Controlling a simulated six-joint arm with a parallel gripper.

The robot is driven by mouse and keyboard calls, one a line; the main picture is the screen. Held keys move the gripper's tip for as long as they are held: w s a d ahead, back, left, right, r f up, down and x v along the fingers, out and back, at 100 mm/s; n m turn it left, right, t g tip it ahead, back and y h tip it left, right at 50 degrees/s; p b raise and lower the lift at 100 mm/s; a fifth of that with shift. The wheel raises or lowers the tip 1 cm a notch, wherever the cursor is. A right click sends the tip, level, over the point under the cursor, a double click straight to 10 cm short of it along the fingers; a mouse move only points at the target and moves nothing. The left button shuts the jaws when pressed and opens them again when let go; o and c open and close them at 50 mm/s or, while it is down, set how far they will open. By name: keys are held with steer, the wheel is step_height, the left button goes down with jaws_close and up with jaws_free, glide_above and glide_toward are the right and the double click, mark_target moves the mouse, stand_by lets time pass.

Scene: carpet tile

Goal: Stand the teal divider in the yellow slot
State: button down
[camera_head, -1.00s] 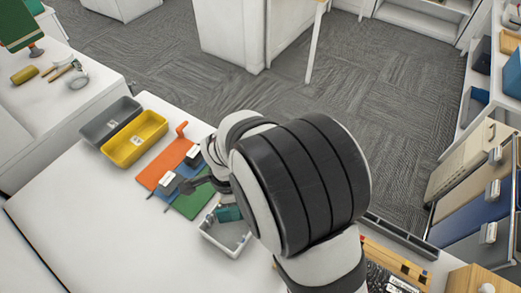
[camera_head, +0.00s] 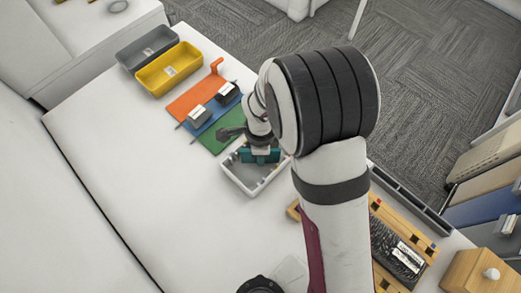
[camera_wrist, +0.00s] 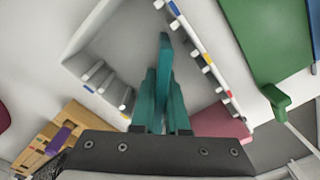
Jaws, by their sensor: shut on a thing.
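The teal divider (camera_head: 262,158) is in my gripper (camera_head: 260,149), over the white divider box (camera_head: 240,186). In the wrist view the teal divider (camera_wrist: 164,45) stands out between the fingers of my gripper (camera_wrist: 163,78), which are shut on it. The white box (camera_wrist: 112,38) has ribbed slots along two facing walls, with small coloured marks on the rims, yellow among them. The divider's far end is inside the box outline; I cannot tell whether it touches the floor or sits in any slot. My arm hides part of the box in the head view.
Orange (camera_head: 192,103), blue (camera_head: 216,112) and green (camera_head: 213,138) folders lie beside the box. A grey bin (camera_head: 135,60) and a yellow bin (camera_head: 158,86) stand behind them. A wooden organiser (camera_head: 384,212) is at right. The table's left part is clear.

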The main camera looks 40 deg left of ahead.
steer(key=r, duration=0.3)
steer(key=d+r, duration=0.1)
steer(key=shift+w+r, duration=0.25)
steer(key=shift+r, duration=0.15)
steer(key=w+d+r, duration=0.5)
steer(key=d+r, duration=0.1)
steer(key=d, duration=0.3)
steer(key=s+a+m, duration=0.1)
steer(key=a+m, duration=0.2)
steer(key=s+a+m, duration=0.2)
steer(key=a+m, duration=0.1)
steer(key=s+a+m, duration=0.2)
steer(key=a+m, duration=0.1)
steer(key=a, duration=0.1)
steer(key=shift+s+r, duration=0.25)
steer(key=shift+r, duration=0.05)
steer(key=shift+f, duration=2.9)
steer(key=shift+f, duration=2.75)
